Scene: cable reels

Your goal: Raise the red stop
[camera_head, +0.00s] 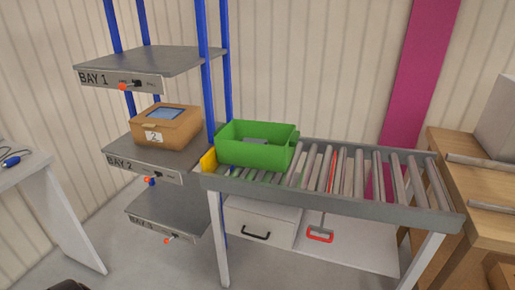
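A thin red strip (333,171) shows between the rollers near the middle of the roller conveyor (340,204); it looks like the red stop, and I cannot tell how far it stands above the rollers. A red loop handle (320,236) hangs below the conveyor on a thin grey rod; whether it joins the strip is hidden. A green crate (257,154) sits on the conveyor's left end, with something grey inside. A yellow plate (208,160) stands at that end.
At the left, a blue-post shelf rack holds a cardboard box (166,127) marked 2 on the BAY 2 shelf (143,172). A white drawer unit (262,219) stands under the conveyor. A wooden bench (468,190) is at the right. The conveyor's right rollers are clear.

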